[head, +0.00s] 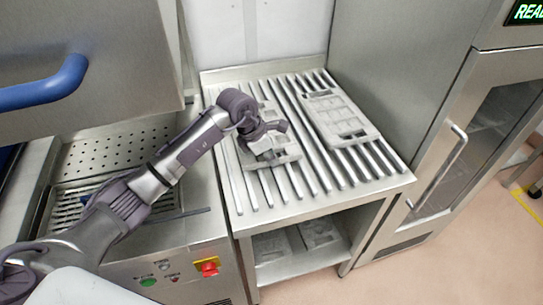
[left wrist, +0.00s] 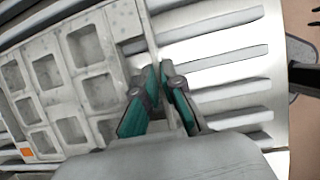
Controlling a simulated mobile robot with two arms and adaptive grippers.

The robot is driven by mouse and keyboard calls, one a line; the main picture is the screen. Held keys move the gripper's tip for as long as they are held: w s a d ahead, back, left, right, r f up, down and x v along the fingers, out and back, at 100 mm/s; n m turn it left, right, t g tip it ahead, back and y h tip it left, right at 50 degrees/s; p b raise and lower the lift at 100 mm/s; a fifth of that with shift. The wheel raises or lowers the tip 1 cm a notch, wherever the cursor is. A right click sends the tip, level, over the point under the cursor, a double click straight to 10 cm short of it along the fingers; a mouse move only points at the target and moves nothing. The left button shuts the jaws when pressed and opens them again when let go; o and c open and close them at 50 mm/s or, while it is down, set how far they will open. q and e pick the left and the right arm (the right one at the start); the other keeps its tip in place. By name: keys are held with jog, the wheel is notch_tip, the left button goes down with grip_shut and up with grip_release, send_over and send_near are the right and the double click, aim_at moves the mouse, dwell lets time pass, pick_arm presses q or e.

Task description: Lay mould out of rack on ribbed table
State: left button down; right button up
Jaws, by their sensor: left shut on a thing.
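My left gripper (head: 270,150) is over the left half of the ribbed table (head: 313,186). It is shut on the edge of a grey mould (head: 287,152), which lies about flat at the ribs; I cannot tell if it rests on them. The gripper and wrist hide part of this mould. In the left wrist view the teal-padded fingers (left wrist: 160,103) pinch the rim of the mould (left wrist: 75,85), whose square cavities are empty. A second grey mould (head: 336,116) lies on the right half of the ribs, apart from the held one. My right gripper is not in view.
Below the table a shelf (head: 290,267) holds flat grey moulds (head: 318,233). A steel cabinet with a glass door (head: 480,160) stands close on the right. A perforated tray (head: 115,150) and a machine with a red switch (head: 207,266) are on the left. Front ribs are clear.

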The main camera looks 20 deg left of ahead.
pick_arm(q)
jog(key=c, duration=1.8)
grip_release()
jog(key=o, duration=0.5)
jog(key=b+v, duration=0.1)
jog(key=v, duration=0.5)
jog(key=shift+s+a+r+b, duration=0.1)
jog(key=shift+r+b, duration=0.15)
jog(key=shift+b, duration=0.15)
jog(key=shift+s+a+r, duration=0.1)
jog(key=shift+r, duration=0.4)
